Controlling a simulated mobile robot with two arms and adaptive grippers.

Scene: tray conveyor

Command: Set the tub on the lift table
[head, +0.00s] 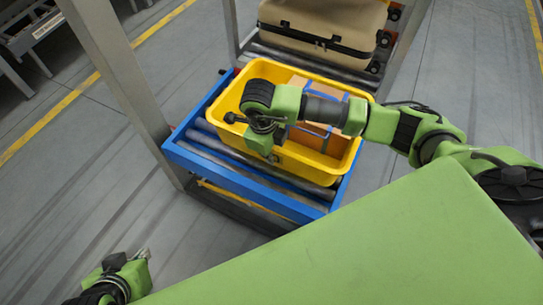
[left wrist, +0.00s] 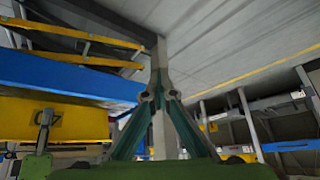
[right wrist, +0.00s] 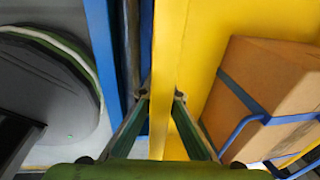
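The yellow tub (head: 310,160) is over the rollers of the blue-framed lift table (head: 240,180), within its frame. It looks level; whether its base touches the rollers is hard to tell. A brown box with blue straps (head: 322,132) is inside; it also shows in the right wrist view (right wrist: 275,90). My right gripper (head: 262,148) points down at the tub's near wall. In the right wrist view its fingers (right wrist: 163,95) are closed on either side of the yellow rim. My left gripper (head: 140,258) is low at the lower left, away from the tub, its fingertips (left wrist: 160,78) together and empty.
A grey upright post (head: 125,85) stands close to the table's left corner. Behind the table, a rack (head: 345,70) holds a beige case (head: 322,25) on rollers. My green body covers the lower right. The floor to the left is clear.

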